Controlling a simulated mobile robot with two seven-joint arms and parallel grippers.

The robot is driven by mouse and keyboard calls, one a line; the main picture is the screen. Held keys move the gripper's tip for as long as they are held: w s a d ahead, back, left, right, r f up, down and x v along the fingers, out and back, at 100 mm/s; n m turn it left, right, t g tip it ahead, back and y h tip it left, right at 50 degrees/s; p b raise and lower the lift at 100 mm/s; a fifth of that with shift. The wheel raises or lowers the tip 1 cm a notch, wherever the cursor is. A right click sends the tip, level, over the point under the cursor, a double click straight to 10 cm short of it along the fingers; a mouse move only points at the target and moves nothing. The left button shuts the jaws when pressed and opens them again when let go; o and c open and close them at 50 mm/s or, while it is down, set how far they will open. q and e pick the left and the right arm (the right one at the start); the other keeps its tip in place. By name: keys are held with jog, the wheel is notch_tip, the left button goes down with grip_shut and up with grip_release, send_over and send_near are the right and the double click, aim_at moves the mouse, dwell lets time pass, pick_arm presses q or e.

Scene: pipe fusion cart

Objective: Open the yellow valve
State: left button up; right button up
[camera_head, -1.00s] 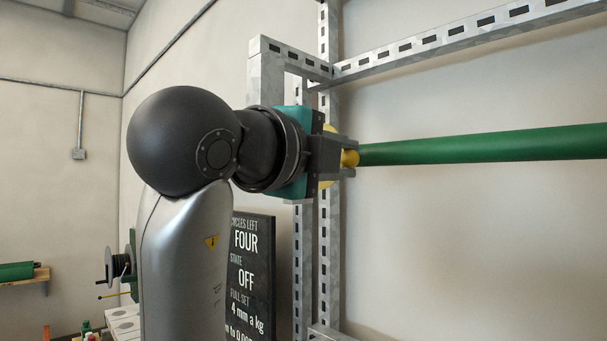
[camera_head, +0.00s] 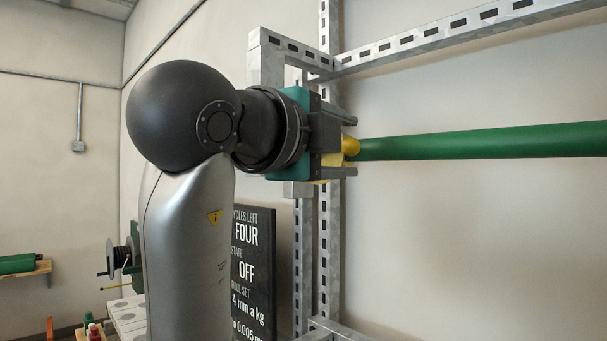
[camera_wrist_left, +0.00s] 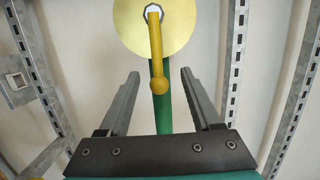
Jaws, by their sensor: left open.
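The yellow valve shows in the left wrist view as a round yellow plate (camera_wrist_left: 143,28) at the top with a yellow lever (camera_wrist_left: 156,55) in front of it. My right gripper is not in view.
A green pipe (camera_head: 480,142) runs right from beside the valve along the wall. A slotted metal frame (camera_head: 329,230) stands around the valve. A dark sign (camera_head: 253,270) is behind my left arm. A cable reel (camera_head: 119,258) stands at the lower left.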

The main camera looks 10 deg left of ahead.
pick_arm(q)
jog(key=o, duration=0.5)
jog(key=w+a+b+v, duration=0.1)
jog(key=a+v, duration=0.1)
jog(key=v, duration=1.1)
jog(key=shift+s+a, duration=0.2)
jog(key=shift+a, duration=0.3)
